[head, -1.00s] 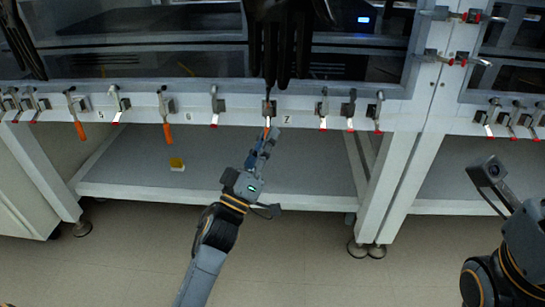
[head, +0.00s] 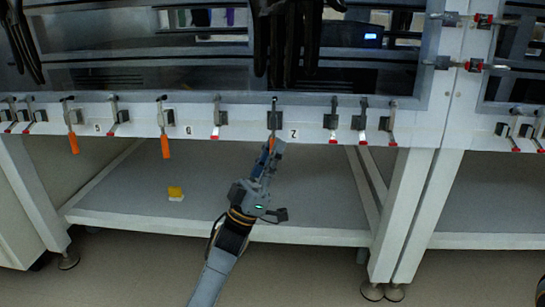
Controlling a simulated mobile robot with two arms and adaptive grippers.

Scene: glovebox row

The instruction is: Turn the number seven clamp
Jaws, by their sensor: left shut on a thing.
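The number seven clamp (head: 273,119) is on the white front rail, just left of the label 7 (head: 294,134). Its orange handle hangs down into my left gripper (head: 271,150), which is shut on it. The fingers hide most of the handle. My left arm reaches up to it from below. My right gripper is out of view; only a bit of my right arm shows at the lower right edge.
Other clamps line the rail, including orange-handled ones (head: 165,145) (head: 73,143) and red-tipped ones (head: 333,122). Black gloves (head: 287,40) hang just above clamp seven.

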